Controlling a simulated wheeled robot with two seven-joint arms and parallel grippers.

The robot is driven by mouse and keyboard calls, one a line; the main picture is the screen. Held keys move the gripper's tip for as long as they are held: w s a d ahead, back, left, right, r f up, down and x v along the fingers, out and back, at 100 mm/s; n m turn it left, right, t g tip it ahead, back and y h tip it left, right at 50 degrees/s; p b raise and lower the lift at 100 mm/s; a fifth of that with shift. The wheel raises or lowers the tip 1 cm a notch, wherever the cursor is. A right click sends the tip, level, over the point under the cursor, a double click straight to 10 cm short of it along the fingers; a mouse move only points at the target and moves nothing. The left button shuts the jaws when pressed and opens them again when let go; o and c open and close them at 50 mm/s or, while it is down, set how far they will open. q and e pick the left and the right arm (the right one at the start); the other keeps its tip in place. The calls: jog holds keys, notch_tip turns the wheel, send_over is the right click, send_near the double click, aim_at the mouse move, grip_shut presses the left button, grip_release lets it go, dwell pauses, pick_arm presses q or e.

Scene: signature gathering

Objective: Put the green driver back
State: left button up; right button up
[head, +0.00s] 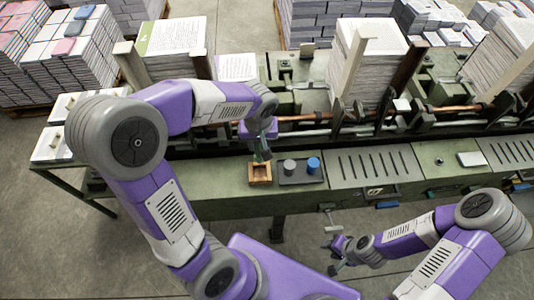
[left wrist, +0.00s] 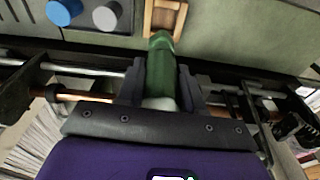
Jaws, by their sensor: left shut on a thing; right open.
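The green driver (left wrist: 160,78) is gripped between the fingers of my left gripper (left wrist: 160,85). In the left wrist view its rounded green end points toward a small open wooden holder (left wrist: 180,5) and overlaps its edge. In the head view the left gripper (head: 262,148) is just behind and above the wooden holder (head: 260,181), and the driver is mostly hidden there. Whether driver and holder touch I cannot tell. My right gripper (head: 338,256) is open and empty, low at the front, away from the bench.
A dark tray (head: 302,182) with a grey cylinder (head: 290,166) and a blue cylinder (head: 313,165) sits right of the holder on the green bench (head: 225,180). Behind run a copper-coloured rod (head: 310,117), machine parts and tall paper stacks (head: 368,45). A slotted plate (head: 375,165) lies further right.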

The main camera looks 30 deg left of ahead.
aim_at(258, 154)
pick_arm(q)
jog(key=f, duration=0.5)
jog(key=shift+s+a+f+b, duration=0.1)
jog(key=shift+s+f+b, duration=0.05)
jog(key=shift+s+b, duration=0.15)
jog(key=shift+w+f, duration=0.1)
jog(key=shift+f, duration=2.15)
jog(key=shift+f+b, duration=0.1)
jog(key=shift+b, duration=0.3)
jog(key=o, duration=0.6)
jog(key=shift+f, duration=0.1)
jog(key=o, duration=0.4)
jog(key=shift+o, duration=0.2)
jog(key=shift+r, duration=0.2)
